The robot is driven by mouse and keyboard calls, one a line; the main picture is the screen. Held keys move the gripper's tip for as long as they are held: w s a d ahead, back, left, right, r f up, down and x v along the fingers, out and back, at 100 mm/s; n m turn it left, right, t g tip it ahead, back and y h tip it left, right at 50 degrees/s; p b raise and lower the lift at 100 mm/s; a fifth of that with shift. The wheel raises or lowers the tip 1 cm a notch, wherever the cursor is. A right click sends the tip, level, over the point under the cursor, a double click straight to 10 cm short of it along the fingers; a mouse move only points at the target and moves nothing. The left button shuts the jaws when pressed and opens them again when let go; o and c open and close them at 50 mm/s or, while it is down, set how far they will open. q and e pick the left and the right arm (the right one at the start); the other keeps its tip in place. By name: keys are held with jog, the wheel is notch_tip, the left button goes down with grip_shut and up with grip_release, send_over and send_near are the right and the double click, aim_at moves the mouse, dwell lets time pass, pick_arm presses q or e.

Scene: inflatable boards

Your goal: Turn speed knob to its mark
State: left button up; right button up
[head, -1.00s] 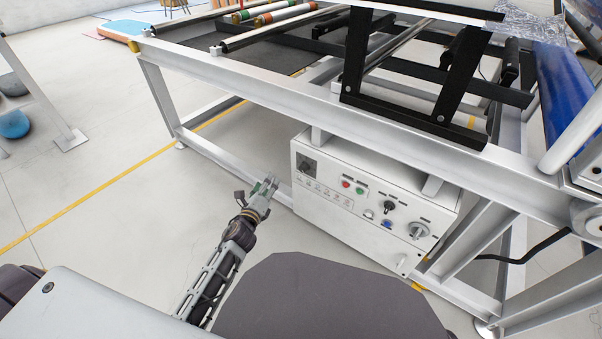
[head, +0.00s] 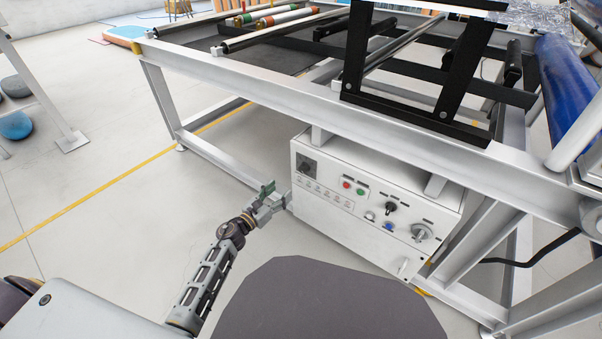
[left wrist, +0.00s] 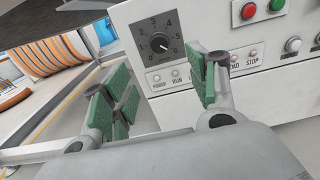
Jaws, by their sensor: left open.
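The speed knob is a small black dial (left wrist: 158,41) on a dark square plate with white numbers, on the white control box (head: 345,228). In the head view the knob (head: 306,166) is at the box's upper left. In the left wrist view its white pointer line is tilted, and the numbers around it run up to about 6. My left gripper (head: 277,195) is open and empty, in front of the box's left end and below the knob. Its green-padded fingers (left wrist: 160,88) show below the dial, apart from it. My right gripper is not in view.
A red button (head: 346,185), a green button (head: 360,191), a black rotary switch (head: 391,208) and a large grey switch (head: 421,232) sit right of the knob. The metal machine frame (head: 270,89) runs above the box. Open floor lies to the left.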

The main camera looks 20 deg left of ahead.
pick_arm(q)
jog(key=shift+w, duration=0.1)
jog(key=b, duration=0.1)
send_near(302, 171)
jog(key=shift+w, duration=0.85)
jog(key=shift+b+x, duration=0.65)
jog(key=shift+x, duration=1.5)
jog(key=shift+b+x, duration=0.5)
jog(key=shift+x, duration=1.4)
jog(key=shift+d, duration=0.2)
jog(key=c, duration=1.1)
jog(key=shift+o, duration=0.2)
